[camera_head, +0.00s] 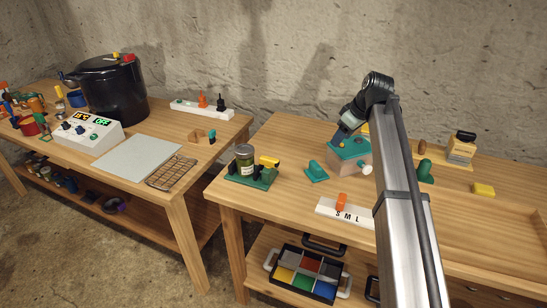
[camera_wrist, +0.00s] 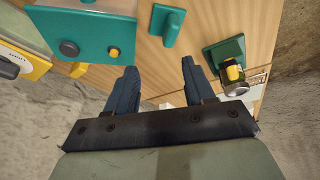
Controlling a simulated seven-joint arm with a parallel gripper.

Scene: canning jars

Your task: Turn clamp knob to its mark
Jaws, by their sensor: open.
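My gripper (camera_wrist: 158,68) is open, its two dark fingers apart with bare wooden tabletop between them. In the head view my gripper (camera_head: 344,132) is partly hidden by my arm, near a block with a teal top (camera_head: 350,147). A white round knob (camera_head: 366,168) sticks out at that block's right side. In the wrist view a teal plate (camera_wrist: 90,30) carries a dark round knob (camera_wrist: 69,48) and a smaller one (camera_wrist: 114,52). I cannot tell which is the clamp knob, and no mark is readable. The gripper touches no knob that I can see.
A jar (camera_head: 245,162) stands in a green holder with a yellow part, at the table's left. A teal upright piece (camera_head: 316,171) stands between it and the block. A white S M L strip (camera_head: 345,213) with an orange slider lies at the front. A yellow block (camera_head: 483,189) lies right.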

